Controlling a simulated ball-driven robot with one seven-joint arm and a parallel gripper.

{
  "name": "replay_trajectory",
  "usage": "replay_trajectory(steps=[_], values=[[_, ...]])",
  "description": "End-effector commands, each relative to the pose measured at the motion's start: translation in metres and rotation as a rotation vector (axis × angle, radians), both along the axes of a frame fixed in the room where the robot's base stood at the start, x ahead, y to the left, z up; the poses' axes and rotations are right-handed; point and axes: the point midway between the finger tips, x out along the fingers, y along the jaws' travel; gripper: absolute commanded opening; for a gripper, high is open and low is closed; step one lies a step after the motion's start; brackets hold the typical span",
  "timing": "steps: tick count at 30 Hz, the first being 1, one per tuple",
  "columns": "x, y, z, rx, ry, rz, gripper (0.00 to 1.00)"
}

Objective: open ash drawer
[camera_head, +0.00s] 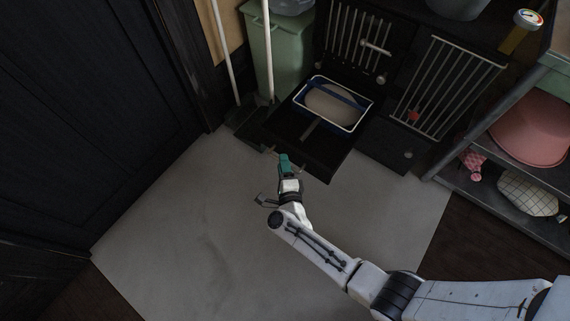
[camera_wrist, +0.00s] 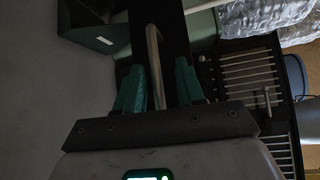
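A black, low, drawer-like piece (camera_head: 335,160) juts out from the foot of the dark stove in the head view. A bar handle (camera_wrist: 154,60) shows in the wrist view, running between my two teal fingertips. My gripper (camera_head: 285,165) is at the front edge of the black piece. In the wrist view my gripper (camera_wrist: 158,85) is open, one finger on each side of the bar, with a visible gap on the right side. The dark interior is hard to make out, so I cannot tell how far the drawer stands out.
Barred stove doors (camera_head: 448,85) and a shelf (camera_head: 500,200) are right. The grey floor (camera_head: 190,230) in front is clear.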

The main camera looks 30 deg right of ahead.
Motion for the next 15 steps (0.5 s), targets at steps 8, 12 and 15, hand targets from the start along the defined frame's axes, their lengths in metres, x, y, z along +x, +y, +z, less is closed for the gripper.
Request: replay_trajectory(steps=[8,12,15], values=[[-0.016,0.008,0.002,0.001,0.004,0.004,0.38],[-0.040,0.017,0.007,0.001,0.004,0.003,0.38],[-0.058,0.025,0.011,0.001,0.003,0.003,0.38]])
